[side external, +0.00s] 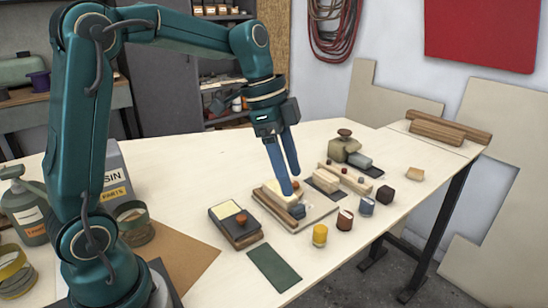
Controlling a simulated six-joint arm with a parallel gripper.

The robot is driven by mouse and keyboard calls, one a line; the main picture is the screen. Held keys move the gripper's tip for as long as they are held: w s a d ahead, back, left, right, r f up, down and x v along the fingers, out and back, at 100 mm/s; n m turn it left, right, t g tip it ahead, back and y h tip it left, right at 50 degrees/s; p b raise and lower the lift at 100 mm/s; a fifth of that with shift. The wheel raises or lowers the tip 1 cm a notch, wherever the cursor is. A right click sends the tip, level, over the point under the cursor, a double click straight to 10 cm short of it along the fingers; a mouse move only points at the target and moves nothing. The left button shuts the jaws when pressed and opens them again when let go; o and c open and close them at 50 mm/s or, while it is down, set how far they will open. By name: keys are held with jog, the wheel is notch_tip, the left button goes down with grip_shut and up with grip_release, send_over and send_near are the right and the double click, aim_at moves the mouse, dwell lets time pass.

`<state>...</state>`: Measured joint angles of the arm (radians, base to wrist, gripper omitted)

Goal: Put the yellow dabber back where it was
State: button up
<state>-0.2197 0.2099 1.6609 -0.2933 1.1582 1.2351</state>
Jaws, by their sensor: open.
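The yellow dabber (320,236) stands upright on the pale table near its front edge, at the front end of a diagonal row of small dabbers. My gripper (291,183) points down with its blue fingers apart.
A brown-red dabber (345,220) and a blue one (366,206) stand in the row. A dark green mat (274,267) lies in front.

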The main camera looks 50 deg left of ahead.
jog(key=s+d+n+t+y, duration=0.1)
jog(key=s+n+t+y, duration=0.1)
jog(key=s+n, duration=0.8)
jog(key=shift+s+f+t+y, duration=0.35)
jog(key=shift+s+t, duration=0.45)
jog(key=shift+s, duration=1.55)
